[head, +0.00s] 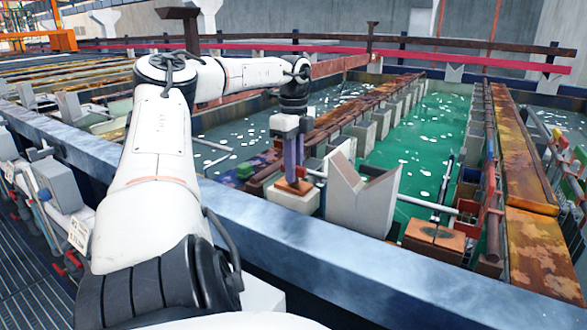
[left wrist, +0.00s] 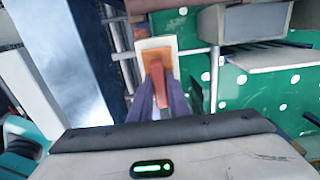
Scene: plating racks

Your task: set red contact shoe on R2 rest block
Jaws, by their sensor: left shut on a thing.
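My left gripper (head: 291,178) points straight down with its purple fingers, and is shut on the red contact shoe (left wrist: 159,84). In the left wrist view the shoe shows between the fingers (left wrist: 162,100). In the head view only a small red part of it (head: 301,171) shows at the fingertips. Directly below is a pale block with an orange-brown top pad (head: 293,187); the pad also shows in the left wrist view (left wrist: 155,58). I cannot tell whether the shoe touches the pad. No R2 label is readable. My right gripper is not in view.
A grey V-notched saddle (head: 360,195) stands just right of the pale block. A wooden-topped block (head: 435,236) sits farther right. A blue-grey tank rim (head: 320,250) runs in front. Green liquid (head: 420,140) and a rusty beam (head: 525,160) lie beyond.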

